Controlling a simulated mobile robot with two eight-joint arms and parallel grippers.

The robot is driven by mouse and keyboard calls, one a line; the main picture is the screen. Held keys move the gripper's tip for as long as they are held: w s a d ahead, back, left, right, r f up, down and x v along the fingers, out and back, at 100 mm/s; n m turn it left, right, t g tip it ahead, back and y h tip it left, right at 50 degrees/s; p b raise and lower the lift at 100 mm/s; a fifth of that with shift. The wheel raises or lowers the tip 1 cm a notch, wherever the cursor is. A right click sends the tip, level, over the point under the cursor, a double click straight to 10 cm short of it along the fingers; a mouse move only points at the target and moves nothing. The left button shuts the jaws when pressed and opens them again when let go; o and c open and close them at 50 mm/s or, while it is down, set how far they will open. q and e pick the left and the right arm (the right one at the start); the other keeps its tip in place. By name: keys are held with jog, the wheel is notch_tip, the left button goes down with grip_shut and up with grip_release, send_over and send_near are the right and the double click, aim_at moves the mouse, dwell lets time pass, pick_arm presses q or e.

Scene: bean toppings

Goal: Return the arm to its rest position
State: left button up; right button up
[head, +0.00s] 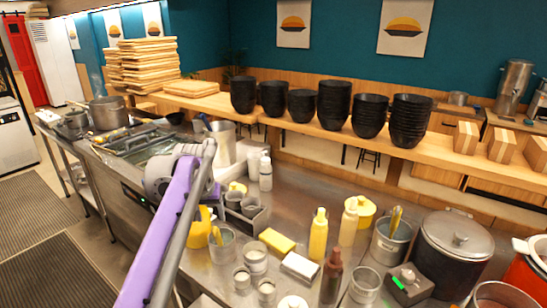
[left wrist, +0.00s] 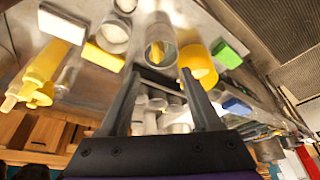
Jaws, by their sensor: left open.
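My left arm, purple and grey, comes in from the bottom left of the head view and reaches over the steel counter (head: 300,210). Its wrist is near the metal cup holder, and the fingers are mostly hidden there. In the left wrist view my left gripper (left wrist: 162,85) is open, its two dark fingers apart. Nothing is held between them; metal cups show beyond the gap. My right arm and gripper are not in view.
Sauce bottles (head: 318,233), a yellow sponge (head: 277,241), small metal cups (head: 255,260) and a large lidded pot (head: 455,245) crowd the counter. Stacked black bowls (head: 334,103) line the wooden shelf behind. A pot (head: 108,112) stands at the far left.

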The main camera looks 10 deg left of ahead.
pick_arm(q)
jog(key=s+d+f+m, duration=0.1)
jog(key=s+d+f, duration=0.2)
jog(key=s+f, duration=0.3)
jog(key=s+d+f+t, duration=0.1)
jog(key=s+d+f, duration=0.3)
jog(key=s, duration=1.1)
jog(key=s+d+f+m, duration=0.1)
jog(key=s+d+f, duration=0.2)
jog(key=s+f, duration=0.6)
jog(key=shift+s+d+f+m+t+h, duration=0.15)
jog(key=shift+s+m+t+h, duration=0.2)
jog(key=shift+s, duration=0.55)
